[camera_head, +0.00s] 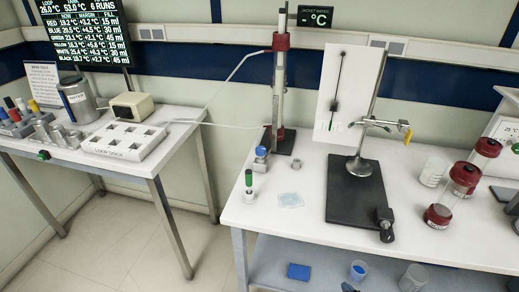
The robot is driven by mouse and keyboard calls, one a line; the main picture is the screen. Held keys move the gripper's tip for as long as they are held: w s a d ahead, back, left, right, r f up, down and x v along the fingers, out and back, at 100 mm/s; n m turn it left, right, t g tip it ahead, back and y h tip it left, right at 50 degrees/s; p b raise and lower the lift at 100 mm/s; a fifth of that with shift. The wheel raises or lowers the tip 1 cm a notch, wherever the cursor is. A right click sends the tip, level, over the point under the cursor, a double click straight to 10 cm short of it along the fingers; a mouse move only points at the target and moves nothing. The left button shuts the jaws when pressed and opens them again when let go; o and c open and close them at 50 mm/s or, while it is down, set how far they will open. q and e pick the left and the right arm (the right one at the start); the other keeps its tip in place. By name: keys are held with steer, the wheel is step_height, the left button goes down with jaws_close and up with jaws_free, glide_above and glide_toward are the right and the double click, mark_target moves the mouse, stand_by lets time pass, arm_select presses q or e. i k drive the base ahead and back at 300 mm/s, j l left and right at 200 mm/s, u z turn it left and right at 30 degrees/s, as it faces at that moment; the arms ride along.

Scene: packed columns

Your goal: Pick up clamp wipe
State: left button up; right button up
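A pale blue, flat wipe (290,200) lies on the white right bench (262,221), near its front left part. It looks like the clamp wipe, but I see no label on it. A clamp (372,123) with a yellow end is fixed to the rod of a stand, whose black base (354,192) lies to the right of the wipe. Neither of my grippers shows in the head view.
A green-topped vial (249,184) stands left of the wipe, and a small grey cap (296,164) lies behind it. A white rack (125,140) sits on the left bench. Floor (108,225) shows between the benches.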

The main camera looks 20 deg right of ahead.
mark_target(296, 271)
steer(key=z, duration=1)
